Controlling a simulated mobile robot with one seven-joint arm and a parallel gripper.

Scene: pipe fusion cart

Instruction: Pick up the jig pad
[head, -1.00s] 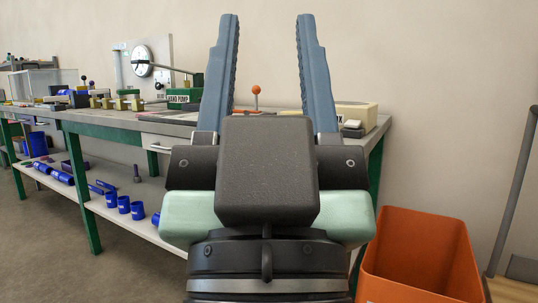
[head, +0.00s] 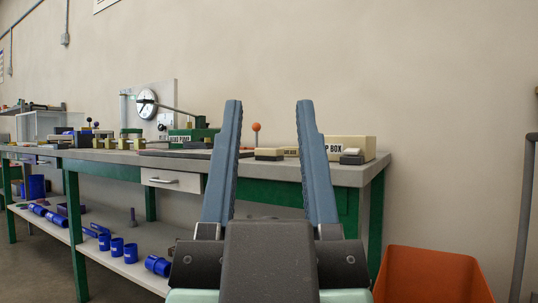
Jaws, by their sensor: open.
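My gripper (head: 268,102) is open and empty, its two blue-grey fingers pointing up in front of the bench. No object is labelled as the jig pad, so I cannot tell for sure which one it is. Between the fingers, a small beige block with a dark base (head: 269,154) lies on the bench top. A flat dark plate (head: 176,153) lies left of the gripper. None of these touches the fingers.
Blue pipe pieces (head: 117,246) lie on the lower shelf (head: 150,277). An orange bin (head: 433,275) stands at right.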

